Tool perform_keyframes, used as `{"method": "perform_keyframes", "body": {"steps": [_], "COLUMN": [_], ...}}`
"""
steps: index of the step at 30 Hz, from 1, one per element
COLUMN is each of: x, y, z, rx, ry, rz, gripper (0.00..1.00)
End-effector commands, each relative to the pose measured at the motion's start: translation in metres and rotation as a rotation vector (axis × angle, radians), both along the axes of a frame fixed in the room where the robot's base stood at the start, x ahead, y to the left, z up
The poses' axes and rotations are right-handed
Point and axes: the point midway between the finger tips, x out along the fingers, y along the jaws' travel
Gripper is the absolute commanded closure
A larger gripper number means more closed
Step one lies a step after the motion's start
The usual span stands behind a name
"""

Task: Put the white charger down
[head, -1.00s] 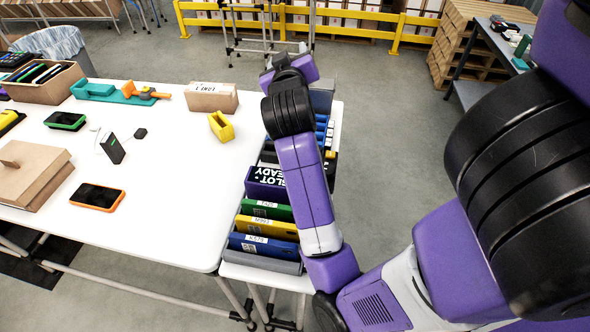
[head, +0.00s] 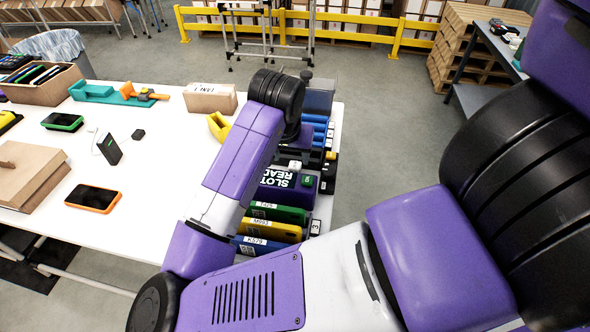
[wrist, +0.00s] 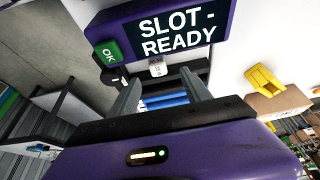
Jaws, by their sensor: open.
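My gripper (wrist: 160,88) is open in the wrist view, its two grey fingers apart with nothing clearly held. A small white piece (wrist: 158,68) shows just beyond the fingertips, below the purple SLOT-READY display; I cannot tell whether it is a charger or a tag. Blue bars (wrist: 165,101) show between the fingers. In the head view my forearm hides the gripper. On the white table, a dark upright device (head: 110,149) with a green light stands beside a small white item; I cannot tell whether that is the white charger.
The SLOT-READY display (head: 284,186) with its green OK button (head: 307,181) stands among green, yellow and blue labelled slots at the table's right edge. An orange-edged phone (head: 93,197), a yellow holder (head: 218,126) and cardboard boxes (head: 210,98) lie on the table.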

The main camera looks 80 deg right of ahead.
Motion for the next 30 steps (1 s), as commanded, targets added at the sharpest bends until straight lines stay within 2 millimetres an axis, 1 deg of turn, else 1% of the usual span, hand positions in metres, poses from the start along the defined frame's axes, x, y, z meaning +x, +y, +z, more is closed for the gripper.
{"method": "perform_keyframes", "body": {"steps": [10,15,18,22,28,30], "x": [-0.001,-0.004,-0.003,-0.003,-0.003,-0.003], "y": [-0.010,-0.017,-0.022,-0.025,-0.025,-0.025], "z": [-0.032,-0.055,-0.066,-0.073,-0.073,-0.073], "rx": [0.007,0.007,0.005,0.005,0.004,0.004], "ry": [0.001,-0.001,0.000,-0.002,-0.001,-0.001], "rz": [0.000,-0.001,-0.001,-0.001,-0.001,-0.001], "gripper": [0.44,0.44,0.44,0.44,0.44,0.57]}}
